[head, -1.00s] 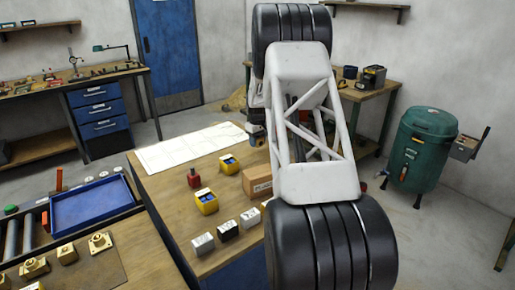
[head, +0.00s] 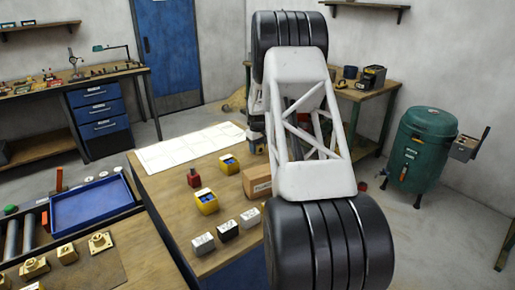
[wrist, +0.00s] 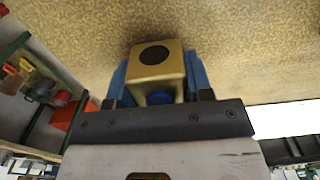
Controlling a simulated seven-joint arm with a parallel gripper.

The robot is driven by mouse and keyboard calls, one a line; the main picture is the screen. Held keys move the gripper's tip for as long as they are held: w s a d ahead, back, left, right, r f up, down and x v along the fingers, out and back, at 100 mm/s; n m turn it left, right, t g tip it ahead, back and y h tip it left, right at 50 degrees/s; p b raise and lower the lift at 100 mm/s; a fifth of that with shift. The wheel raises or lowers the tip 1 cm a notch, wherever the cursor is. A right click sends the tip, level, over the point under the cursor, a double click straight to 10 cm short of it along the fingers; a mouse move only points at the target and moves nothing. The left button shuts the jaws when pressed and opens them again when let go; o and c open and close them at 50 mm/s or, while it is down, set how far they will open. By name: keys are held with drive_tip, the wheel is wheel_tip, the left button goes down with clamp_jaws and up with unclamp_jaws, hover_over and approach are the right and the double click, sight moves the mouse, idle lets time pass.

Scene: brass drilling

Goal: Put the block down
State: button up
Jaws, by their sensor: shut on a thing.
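My gripper (wrist: 158,78) is shut on a brass-coloured block (wrist: 155,66), with a blue finger on each side of it. The block has a dark round spot on one face, and something round and blue shows at its near face. A speckled brown surface fills the view behind it; I cannot tell whether the block touches that surface. In the head view my arm hides the block and most of the gripper near the back of the wooden table (head: 175,175).
On the table are a white sheet (head: 185,148), yellow bins (head: 206,203), a red item (head: 193,178), a cardboard box (head: 256,181) and small white and black blocks (head: 228,231). A blue tray (head: 92,205) and brass parts (head: 100,243) are at the left.

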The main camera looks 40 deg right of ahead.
drive_tip(key=shift+f, duration=0.1)
drive_tip(key=o, duration=1.3)
wheel_tip(320, 180, up, 12)
drive_tip(key=shift+r, duration=0.1)
drive_tip(key=shift+a, duration=0.1)
idle(0.5)
